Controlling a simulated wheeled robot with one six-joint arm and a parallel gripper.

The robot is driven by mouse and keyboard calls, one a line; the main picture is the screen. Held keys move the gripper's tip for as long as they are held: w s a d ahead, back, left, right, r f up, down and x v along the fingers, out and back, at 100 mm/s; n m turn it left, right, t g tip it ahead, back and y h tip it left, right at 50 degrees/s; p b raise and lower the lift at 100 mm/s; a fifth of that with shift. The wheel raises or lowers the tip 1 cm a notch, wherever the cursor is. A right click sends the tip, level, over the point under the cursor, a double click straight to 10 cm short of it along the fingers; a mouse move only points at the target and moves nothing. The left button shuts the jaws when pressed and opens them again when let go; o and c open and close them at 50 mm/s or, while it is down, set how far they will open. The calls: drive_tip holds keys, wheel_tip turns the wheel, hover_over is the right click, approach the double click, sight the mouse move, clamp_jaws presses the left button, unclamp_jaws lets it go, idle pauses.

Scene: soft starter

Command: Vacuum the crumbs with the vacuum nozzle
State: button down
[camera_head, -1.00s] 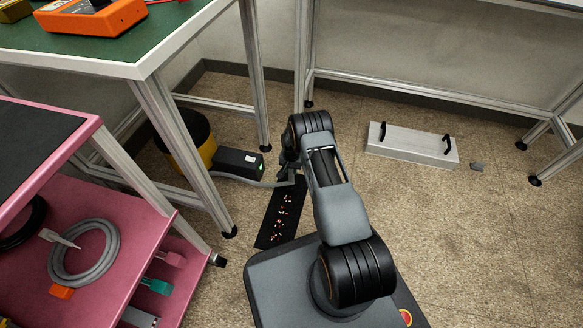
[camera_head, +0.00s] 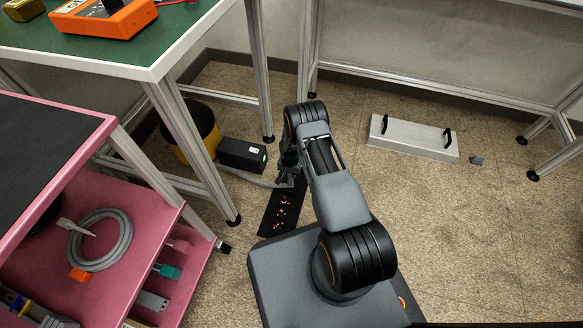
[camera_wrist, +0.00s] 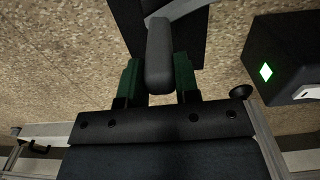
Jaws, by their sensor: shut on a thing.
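Small pale and reddish crumbs (camera_head: 281,213) lie on a narrow black mat (camera_head: 268,224) on the floor. My gripper (camera_head: 288,180) is low over the far end of the mat, partly hidden by my arm. In the wrist view, the green fingers of my gripper (camera_wrist: 158,78) are shut on the dark grey vacuum nozzle (camera_wrist: 160,50). A grey hose (camera_head: 248,179) runs from the nozzle to the left. The nozzle's mouth is hidden, so I cannot tell whether it touches the mat. No crumbs show in the wrist view.
A yellow and black canister (camera_head: 196,135) and a black box (camera_head: 242,154) with a green light stand left of the mat, by the green-topped table's legs. A pink cart (camera_head: 150,205) stands at left. A silver handled panel (camera_head: 411,138) lies at right on otherwise mostly open floor.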

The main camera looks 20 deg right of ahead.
drive_tip(key=shift+s+a+p, duration=2.9)
drive_tip(key=shift+s+a, duration=2.9)
drive_tip(key=shift+s, duration=2.2)
drive_tip(key=shift+r+p, duration=1.75)
drive_tip(key=shift+r, duration=0.6)
